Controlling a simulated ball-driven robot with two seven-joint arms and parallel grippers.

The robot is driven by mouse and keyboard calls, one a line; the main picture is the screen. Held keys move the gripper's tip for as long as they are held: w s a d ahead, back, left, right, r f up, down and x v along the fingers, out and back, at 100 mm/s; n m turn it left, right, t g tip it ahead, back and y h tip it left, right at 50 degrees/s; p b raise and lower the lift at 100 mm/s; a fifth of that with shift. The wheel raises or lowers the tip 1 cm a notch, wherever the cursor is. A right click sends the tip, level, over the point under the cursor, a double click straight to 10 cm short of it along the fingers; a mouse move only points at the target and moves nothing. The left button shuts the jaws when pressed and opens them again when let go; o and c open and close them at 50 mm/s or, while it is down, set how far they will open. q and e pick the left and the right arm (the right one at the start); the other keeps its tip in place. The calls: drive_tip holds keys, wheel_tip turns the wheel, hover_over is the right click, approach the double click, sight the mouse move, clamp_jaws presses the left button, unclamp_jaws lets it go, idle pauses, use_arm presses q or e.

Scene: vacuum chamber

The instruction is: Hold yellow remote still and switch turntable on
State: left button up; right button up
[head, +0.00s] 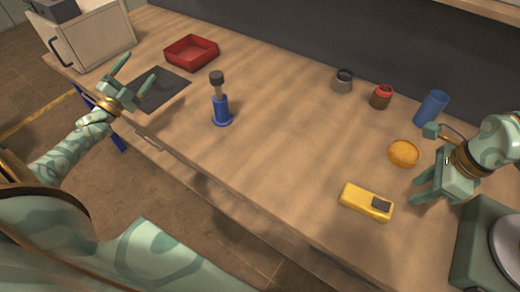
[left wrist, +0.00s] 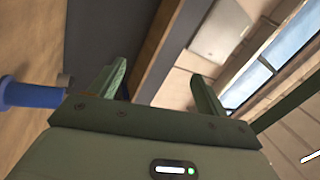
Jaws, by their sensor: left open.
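The yellow remote (head: 366,202) lies flat on the wooden bench at the lower right, with a dark pad at its right end. The turntable (head: 480,239) is a grey-green box with a pale round disc, partly cut off at the right edge. My right gripper (head: 414,191) is right of the remote, left of and above the turntable. Its fingers point left and look apart and empty, touching neither. My left gripper (head: 136,75) is open and empty over the bench's left part, far from the remote; its spread fingers show in the left wrist view (left wrist: 160,85).
A blue stand (head: 222,110) with a dark top is mid-bench. A red tray (head: 191,52) and dark mat (head: 165,92) lie left. An orange bowl (head: 404,153), blue cup (head: 432,107), red-topped jar (head: 381,96) and grey jar (head: 343,80) stand right.

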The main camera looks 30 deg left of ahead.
sight(342, 192)
use_arm(q)
drive_tip(key=w+d+r+m+g+h, duration=0.35)
drive_tip(key=d+m+g+h, duration=0.2)
drive_tip(key=d+m, duration=0.5)
drive_tip(key=w+d+r+m+g+h, duration=0.4)
drive_tip(key=d+m+h, duration=0.3)
drive_tip(key=d+m, duration=0.4)
drive_tip(key=w+d+r+m+g+h, duration=0.25)
drive_tip(key=d+m+g+h, duration=0.35)
drive_tip(key=d+m, duration=0.45)
drive_tip(key=s+d+f+m+g+y, duration=0.1)
drive_tip(key=d+f+m+g, duration=0.1)
drive_tip(key=d+f, duration=0.2)
drive_tip(key=s+d+f+m+g+y, duration=0.2)
drive_tip(key=d+f, duration=0.3)
drive_tip(key=f, duration=0.5)
drive_tip(key=s+d+f+m+g+y, duration=0.2)
drive_tip(key=d+f, duration=0.3)
drive_tip(key=f, duration=0.2)
drive_tip(key=shift+s+d+m, duration=0.15)
drive_tip(key=shift+d+m, duration=0.1)
drive_tip(key=shift+m, duration=0.05)
drive_tip(key=shift+s+d+f+g+y, duration=0.25)
drive_tip(key=shift+f, duration=0.25)
drive_tip(key=x, duration=1.6)
drive_tip(key=shift+d, duration=0.15)
